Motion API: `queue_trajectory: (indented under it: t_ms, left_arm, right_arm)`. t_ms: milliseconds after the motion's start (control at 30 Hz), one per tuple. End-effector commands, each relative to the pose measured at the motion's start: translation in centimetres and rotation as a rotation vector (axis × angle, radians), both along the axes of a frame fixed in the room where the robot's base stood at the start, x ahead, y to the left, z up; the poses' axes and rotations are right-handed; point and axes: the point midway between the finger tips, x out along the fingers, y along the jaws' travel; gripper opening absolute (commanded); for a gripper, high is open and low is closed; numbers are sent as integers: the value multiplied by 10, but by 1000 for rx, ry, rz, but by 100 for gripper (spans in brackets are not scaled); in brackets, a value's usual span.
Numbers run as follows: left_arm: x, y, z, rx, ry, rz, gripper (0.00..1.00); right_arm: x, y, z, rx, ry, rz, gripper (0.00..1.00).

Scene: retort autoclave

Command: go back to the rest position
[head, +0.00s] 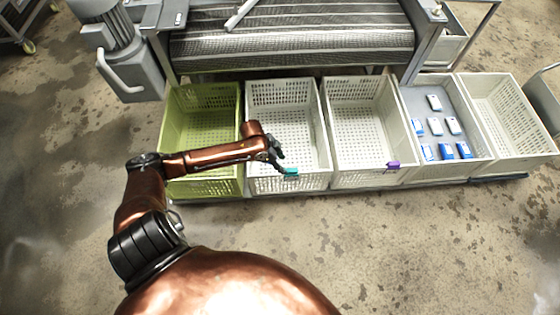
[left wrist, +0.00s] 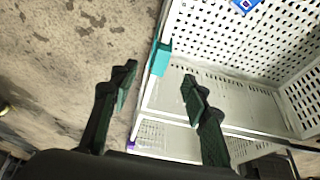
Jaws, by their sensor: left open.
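My left gripper (head: 280,160) is over the front part of the second crate from the left, a white one (head: 284,86). In the left wrist view the left gripper (left wrist: 160,84) has its two dark fingers spread with nothing between them. A teal clip (head: 290,173) sits on that crate's front rim, close to the fingertips. In the left wrist view the teal clip (left wrist: 160,58) lies just beyond the gap and looks apart from the fingers. My right gripper is in neither view.
A green crate (head: 172,130) stands left. White crates stand to the right, one with a purple clip (head: 393,165). A crate (head: 408,100) holds several blue and white packs. A blue item (left wrist: 245,4) shows in the left wrist view. A conveyor (head: 290,50) is behind; the front floor is open.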

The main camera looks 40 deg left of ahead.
Motion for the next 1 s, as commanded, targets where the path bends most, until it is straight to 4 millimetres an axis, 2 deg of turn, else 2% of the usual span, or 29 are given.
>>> queue_trajectory:
  t_ms: [200,800,900,967,1000]
  left_arm:
    - [-5,4,15,1,0,-2,43]
    - [-7,3,13,-1,2,0,43]
    - [-23,-5,-2,-7,21,8,43]
    - [-42,-15,-19,-12,43,20,43]
    - [-59,-23,-33,-15,61,32,43]
  right_arm:
    - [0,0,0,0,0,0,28]
    - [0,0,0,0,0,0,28]
    - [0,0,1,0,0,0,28]
    - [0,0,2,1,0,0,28]
    - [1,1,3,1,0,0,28]
